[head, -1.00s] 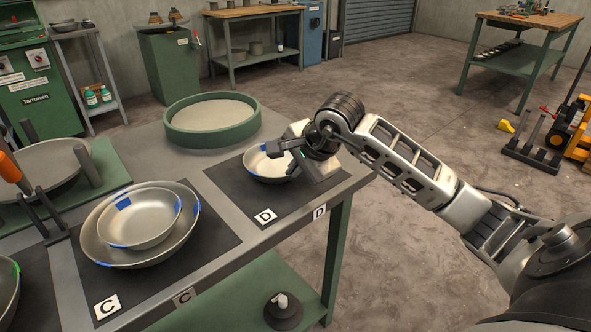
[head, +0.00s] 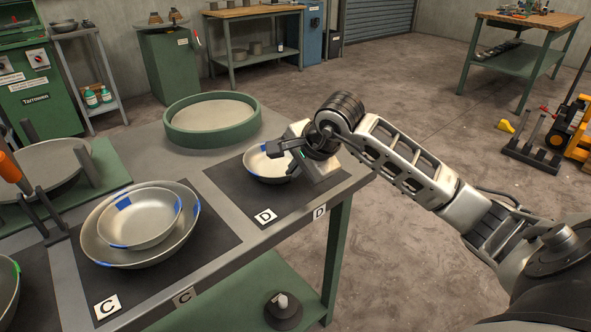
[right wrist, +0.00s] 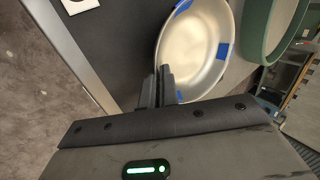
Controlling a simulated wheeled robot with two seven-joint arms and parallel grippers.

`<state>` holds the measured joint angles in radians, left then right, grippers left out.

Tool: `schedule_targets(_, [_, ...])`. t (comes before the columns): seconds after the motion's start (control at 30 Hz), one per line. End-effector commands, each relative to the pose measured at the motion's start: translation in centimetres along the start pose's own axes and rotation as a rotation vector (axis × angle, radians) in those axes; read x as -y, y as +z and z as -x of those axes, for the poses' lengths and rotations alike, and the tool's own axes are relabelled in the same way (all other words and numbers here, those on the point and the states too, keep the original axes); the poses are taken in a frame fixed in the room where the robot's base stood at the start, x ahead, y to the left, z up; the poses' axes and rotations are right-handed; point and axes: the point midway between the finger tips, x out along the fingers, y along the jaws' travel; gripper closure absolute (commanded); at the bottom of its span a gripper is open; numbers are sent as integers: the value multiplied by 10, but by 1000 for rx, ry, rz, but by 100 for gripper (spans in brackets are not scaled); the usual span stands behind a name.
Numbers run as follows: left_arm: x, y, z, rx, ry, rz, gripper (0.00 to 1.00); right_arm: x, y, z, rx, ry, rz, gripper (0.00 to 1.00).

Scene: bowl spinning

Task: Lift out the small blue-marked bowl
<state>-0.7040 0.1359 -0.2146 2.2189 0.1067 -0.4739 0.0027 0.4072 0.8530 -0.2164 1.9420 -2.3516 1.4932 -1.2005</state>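A small metal bowl with blue marks (head: 132,226) sits nested in a larger blue-marked bowl (head: 187,238) on the dark mat labelled C. Another blue-marked metal bowl (head: 262,167) stands on the dark mat labelled D (head: 235,195), and it fills the top of the right wrist view (right wrist: 198,50). My right gripper (head: 274,150) is at this bowl's rim. In the right wrist view its fingers (right wrist: 159,85) are close together, one inside and one outside the rim, so it looks shut on it. The bowl's right side is hidden in the head view. My left gripper is not in view.
A round green-rimmed tray (head: 212,139) stands behind mat D. A wheel-like disc with dark posts (head: 45,168) and an orange-handled tool (head: 10,168) are at the left. The table's front edge runs close to mats C and D. Open floor lies to the right.

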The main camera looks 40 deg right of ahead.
Motion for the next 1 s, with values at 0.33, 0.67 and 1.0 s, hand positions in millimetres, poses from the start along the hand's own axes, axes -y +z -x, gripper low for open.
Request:
schedule_targets(0.33, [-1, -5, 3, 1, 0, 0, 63, 5, 0, 8, 0, 2, 0, 100])
schedule_targets(0.67, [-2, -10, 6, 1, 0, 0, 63, 12, 0, 18, 0, -1, 1, 100])
schedule_targets(1.0, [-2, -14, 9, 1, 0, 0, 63, 17, 0, 26, -1, 0, 0, 100])
